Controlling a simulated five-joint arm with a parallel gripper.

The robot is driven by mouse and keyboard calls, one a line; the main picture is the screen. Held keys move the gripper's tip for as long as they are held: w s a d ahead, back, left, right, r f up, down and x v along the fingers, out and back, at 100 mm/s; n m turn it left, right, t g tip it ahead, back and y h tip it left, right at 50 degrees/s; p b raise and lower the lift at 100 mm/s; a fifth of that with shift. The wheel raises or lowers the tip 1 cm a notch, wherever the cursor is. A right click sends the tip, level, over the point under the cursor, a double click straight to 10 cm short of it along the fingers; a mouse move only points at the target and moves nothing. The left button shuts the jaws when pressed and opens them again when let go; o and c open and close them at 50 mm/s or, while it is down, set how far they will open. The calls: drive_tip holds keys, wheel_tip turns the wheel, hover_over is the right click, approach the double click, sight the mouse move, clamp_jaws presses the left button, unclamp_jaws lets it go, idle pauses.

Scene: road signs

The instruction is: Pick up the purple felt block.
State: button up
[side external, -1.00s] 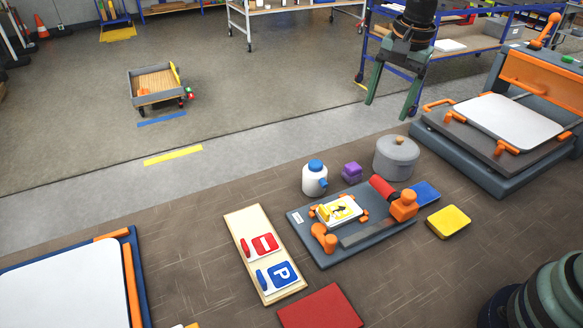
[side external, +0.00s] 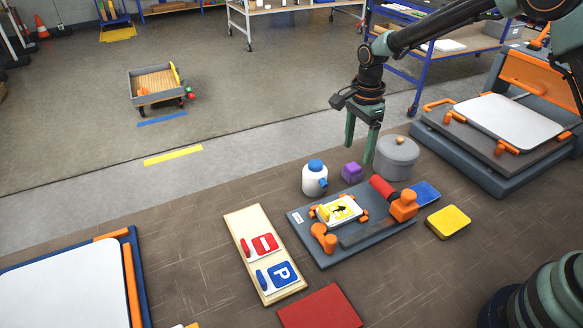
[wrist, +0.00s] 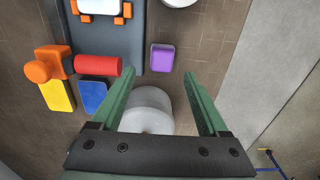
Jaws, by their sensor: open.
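The purple felt block (side external: 352,172) sits on the brown work surface between the white bottle with a blue cap and the grey lidded pot. It also shows in the wrist view (wrist: 162,57), ahead of my fingertips and roughly between their lines. My gripper (side external: 360,152) is open and empty, pointing down above the surface near the block and the pot. In the wrist view its two green fingers (wrist: 161,80) are spread wide, with the pot partly hidden below them.
The grey pot (side external: 396,158) stands close right of the block, the white bottle (side external: 315,179) close left. In front lies a dark board (side external: 325,256) with a yellow sign, orange clamps and a red roller (side external: 383,188). Blue and yellow pads (side external: 449,222) lie to the right.

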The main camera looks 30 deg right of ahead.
sight(355, 165)
drive_tip(key=shift+w+d+f, duration=0.15)
drive_tip(key=shift+f, duration=2.55)
drive_tip(key=shift+c, duration=0.3)
clamp_jaws()
drive_tip(key=shift+r, duration=0.1)
wheel_tip(355, 165, up, 20)
